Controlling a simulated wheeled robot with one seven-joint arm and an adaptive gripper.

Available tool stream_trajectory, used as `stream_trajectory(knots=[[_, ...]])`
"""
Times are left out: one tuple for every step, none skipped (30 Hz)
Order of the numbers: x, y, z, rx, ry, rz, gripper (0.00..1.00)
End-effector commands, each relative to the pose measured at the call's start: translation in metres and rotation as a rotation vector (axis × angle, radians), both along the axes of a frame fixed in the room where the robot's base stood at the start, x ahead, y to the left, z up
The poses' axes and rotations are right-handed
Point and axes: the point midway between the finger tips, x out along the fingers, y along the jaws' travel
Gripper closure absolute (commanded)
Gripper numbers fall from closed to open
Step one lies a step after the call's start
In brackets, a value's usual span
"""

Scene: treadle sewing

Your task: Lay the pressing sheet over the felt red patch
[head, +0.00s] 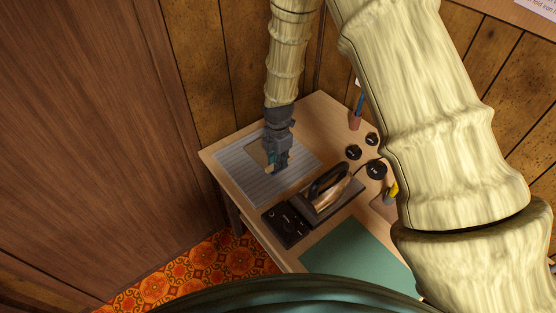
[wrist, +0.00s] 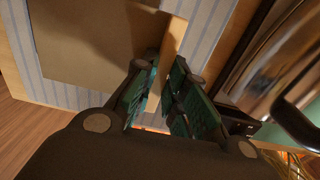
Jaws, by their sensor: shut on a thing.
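The pressing sheet is a flat tan-brown sheet (head: 257,154) at the striped pressing mat, partly hidden by my gripper; it also fills the upper left of the wrist view (wrist: 95,45). My gripper (head: 274,168) points down over the mat. Its green-padded fingers (wrist: 160,95) are shut on the sheet's pale, wood-coloured edge strip. I cannot tell whether the whole sheet touches the mat. The felt red patch does not show in either view; whether it is under the sheet cannot be seen.
The grey-blue striped mat (head: 297,158) lies at the table's left corner. An iron (head: 330,190) stands close to the right of my gripper, beside a dark panel (head: 284,224). Several black discs (head: 376,170), a pencil cup (head: 355,121) and a green mat (head: 358,258) are farther right.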

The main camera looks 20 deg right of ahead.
Motion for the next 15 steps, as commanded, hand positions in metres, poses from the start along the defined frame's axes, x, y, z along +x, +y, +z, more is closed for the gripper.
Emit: stream_trajectory(knots=[[0.0001, 0.0, -0.0001, 0.0, 0.0, 0.0, 1.0], [0.0001, 0.0, -0.0002, 0.0, 0.0, 0.0, 1.0], [0.0001, 0.0, -0.0005, 0.0, 0.0, 0.0, 1.0], [0.0001, 0.0, -0.0007, 0.0, 0.0, 0.0, 1.0], [0.0001, 0.0, -0.001, 0.0, 0.0, 0.0, 1.0], [0.0, 0.0, -0.0014, 0.0, 0.0, 0.0, 1.0], [0.0001, 0.0, -0.0018, 0.0, 0.0, 0.0, 1.0], [0.0, 0.0, -0.0022, 0.0, 0.0, 0.0, 1.0], [0.0, 0.0, -0.0026, 0.0, 0.0, 0.0, 1.0], [0.0001, 0.0, -0.003, 0.0, 0.0, 0.0, 1.0], [0.0001, 0.0, -0.0033, 0.0, 0.0, 0.0, 1.0], [0.0001, 0.0, -0.0038, 0.0, 0.0, 0.0, 1.0], [0.0001, 0.0, -0.0041, 0.0, 0.0, 0.0, 1.0], [0.0001, 0.0, -0.0044, 0.0, 0.0, 0.0, 1.0], [0.0001, 0.0, -0.0049, 0.0, 0.0, 0.0, 1.0]])
